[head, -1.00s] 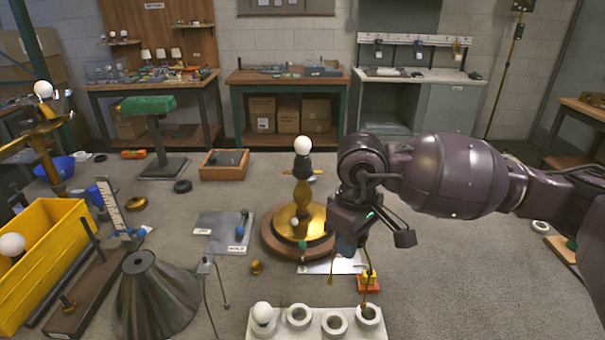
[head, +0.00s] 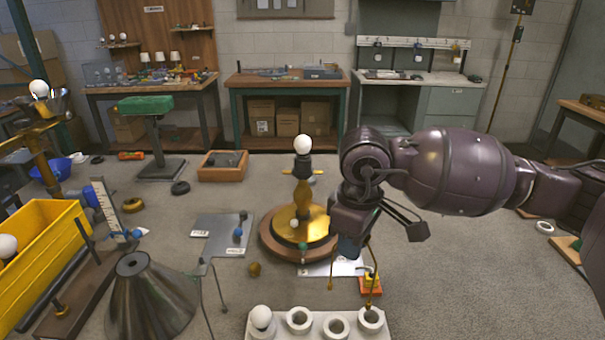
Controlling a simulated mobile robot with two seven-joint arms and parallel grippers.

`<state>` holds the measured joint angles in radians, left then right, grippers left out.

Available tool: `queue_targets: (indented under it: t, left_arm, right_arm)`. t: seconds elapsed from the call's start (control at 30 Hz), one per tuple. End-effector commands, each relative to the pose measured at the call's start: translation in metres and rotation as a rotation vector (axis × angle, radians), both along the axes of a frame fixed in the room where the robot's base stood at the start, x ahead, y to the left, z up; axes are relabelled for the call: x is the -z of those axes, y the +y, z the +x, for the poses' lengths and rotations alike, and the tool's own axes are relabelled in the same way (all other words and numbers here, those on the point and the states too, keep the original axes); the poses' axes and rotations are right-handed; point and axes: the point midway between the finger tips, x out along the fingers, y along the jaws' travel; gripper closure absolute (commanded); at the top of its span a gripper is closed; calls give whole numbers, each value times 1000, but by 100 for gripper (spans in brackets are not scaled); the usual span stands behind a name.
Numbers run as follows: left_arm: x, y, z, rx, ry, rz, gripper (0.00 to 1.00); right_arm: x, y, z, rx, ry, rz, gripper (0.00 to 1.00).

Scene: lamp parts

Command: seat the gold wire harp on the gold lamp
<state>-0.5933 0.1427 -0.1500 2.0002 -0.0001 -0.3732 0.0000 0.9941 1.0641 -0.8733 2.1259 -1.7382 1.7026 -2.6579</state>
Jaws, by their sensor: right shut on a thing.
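The gold lamp (head: 303,190) stands upright on a round brown wooden base (head: 275,248), with a dark socket and a white bulb (head: 303,144) on top. My right gripper (head: 350,248) is just right of the lamp and lower than its bulb, shut on the gold wire harp (head: 374,292). The harp's two thin legs hang down from the gripper, apart from the lamp's socket. Its upper part is hidden by the gripper. My left gripper is not in view.
A white block with round cups (head: 281,324) and a bulb stands at the front. A small orange and yellow block (head: 370,284) is by the harp's right leg. A dark cone shade (head: 150,300) and yellow bin (head: 40,245) are at left.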

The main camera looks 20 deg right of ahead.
Motion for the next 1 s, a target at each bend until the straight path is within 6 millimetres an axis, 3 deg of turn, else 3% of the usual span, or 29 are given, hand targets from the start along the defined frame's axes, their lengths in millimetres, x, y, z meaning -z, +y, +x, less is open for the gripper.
queue_targets:
  t: [1.0]
  left_arm:
    - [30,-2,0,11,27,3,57]
  right_arm:
    - [2,1,0,-333,2,1,100]
